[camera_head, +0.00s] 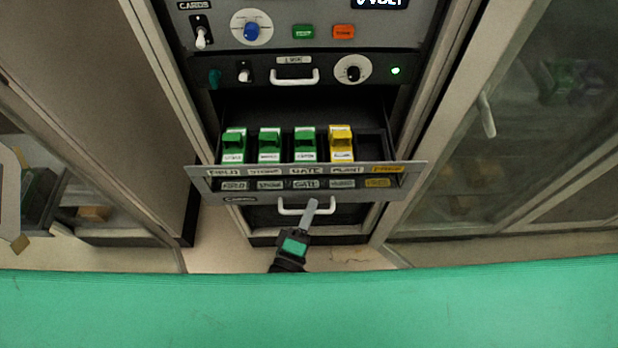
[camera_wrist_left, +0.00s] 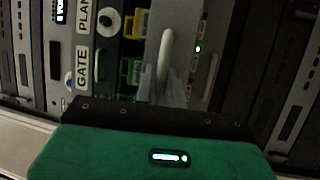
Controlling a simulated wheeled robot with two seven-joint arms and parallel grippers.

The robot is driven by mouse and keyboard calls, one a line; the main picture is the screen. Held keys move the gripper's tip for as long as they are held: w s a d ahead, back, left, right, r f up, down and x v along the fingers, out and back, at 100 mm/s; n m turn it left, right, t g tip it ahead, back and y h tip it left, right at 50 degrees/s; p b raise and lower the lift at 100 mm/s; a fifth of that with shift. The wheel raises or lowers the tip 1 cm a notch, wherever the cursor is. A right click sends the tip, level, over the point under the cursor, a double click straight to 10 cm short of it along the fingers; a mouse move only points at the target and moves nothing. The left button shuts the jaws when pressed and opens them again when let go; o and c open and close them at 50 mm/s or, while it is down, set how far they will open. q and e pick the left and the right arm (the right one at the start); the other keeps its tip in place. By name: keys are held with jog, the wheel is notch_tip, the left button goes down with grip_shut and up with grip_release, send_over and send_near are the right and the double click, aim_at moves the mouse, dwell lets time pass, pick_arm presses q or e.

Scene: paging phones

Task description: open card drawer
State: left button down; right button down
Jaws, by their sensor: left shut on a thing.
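The card drawer (camera_head: 220,183) stands pulled out from the cabinet, with its inside showing from above. Several green cards (camera_head: 269,147) and one yellow card (camera_head: 341,147) stand in it in a row, with an empty slot at the right end. My left gripper (camera_head: 311,207) is at the drawer's front, shut on the white handle (camera_head: 287,211). In the left wrist view the handle (camera_wrist_left: 165,55) stands at the gripper's fingers, which partly hide each other. My right gripper is not in view.
Above the drawer is a panel with a second white handle (camera_head: 295,79), knobs and a lit green lamp (camera_head: 396,71). A green surface (camera_head: 310,310) fills the near foreground.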

pick_arm(q)
jog(key=s, duration=0.8)
jog(key=c, duration=1.8)
grip_release()
jog(key=shift+s, duration=0.1)
jog(key=b+v, duration=0.4)
jog(key=v, duration=0.9)
jog(key=shift+s+a+f, duration=0.15)
jog(key=shift+s+f, duration=0.05)
jog(key=shift+s, duration=0.1)
